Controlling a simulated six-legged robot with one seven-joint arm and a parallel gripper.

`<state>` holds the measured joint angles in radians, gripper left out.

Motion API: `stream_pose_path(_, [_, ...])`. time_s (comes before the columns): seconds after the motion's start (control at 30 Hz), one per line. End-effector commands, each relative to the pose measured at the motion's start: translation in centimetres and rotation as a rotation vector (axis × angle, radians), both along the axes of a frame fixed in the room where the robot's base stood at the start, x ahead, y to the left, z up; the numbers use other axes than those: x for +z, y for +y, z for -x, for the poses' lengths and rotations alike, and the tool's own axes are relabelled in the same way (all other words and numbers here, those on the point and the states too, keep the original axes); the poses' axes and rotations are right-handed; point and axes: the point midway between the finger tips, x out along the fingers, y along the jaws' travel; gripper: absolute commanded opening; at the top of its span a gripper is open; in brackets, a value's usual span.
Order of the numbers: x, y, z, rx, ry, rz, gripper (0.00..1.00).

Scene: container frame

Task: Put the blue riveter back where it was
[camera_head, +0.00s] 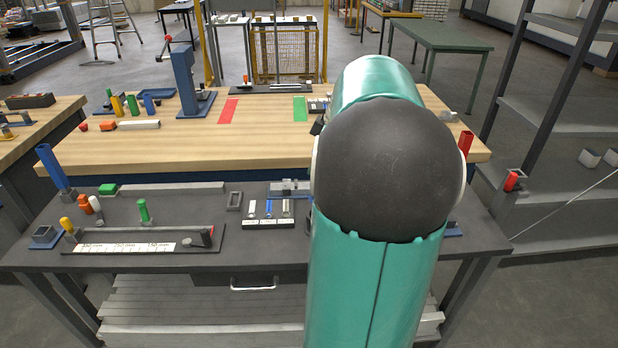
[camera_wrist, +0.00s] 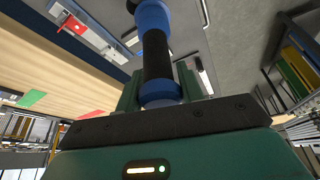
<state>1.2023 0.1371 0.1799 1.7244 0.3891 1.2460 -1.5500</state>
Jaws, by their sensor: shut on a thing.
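The blue riveter (camera_wrist: 157,50), a cylinder with blue ends and a black middle, is held in my gripper (camera_wrist: 160,85) in the wrist view. The green fingers are on either side of it, and its far end runs out of the top of the frame. In the head view my arm hides the gripper and the riveter.
A dark bench (camera_head: 150,262) with small coloured parts stands in front, and a wooden-topped table (camera_head: 250,145) lies behind it. A blue upright stand (camera_head: 186,80) and red and green mats (camera_head: 228,110) are on the wooden table. My arm covers the right side.

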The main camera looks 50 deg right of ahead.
Motion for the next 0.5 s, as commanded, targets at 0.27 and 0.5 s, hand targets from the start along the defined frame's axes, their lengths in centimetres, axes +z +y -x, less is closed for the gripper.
stream_pose_path(0.27, [-3.8, -1.9, -2.3, 0.001, 0.002, -0.001, 0.14])
stream_pose_path(0.5, [-4.7, -2.3, -2.8, 0.001, 0.002, -0.002, 0.14])
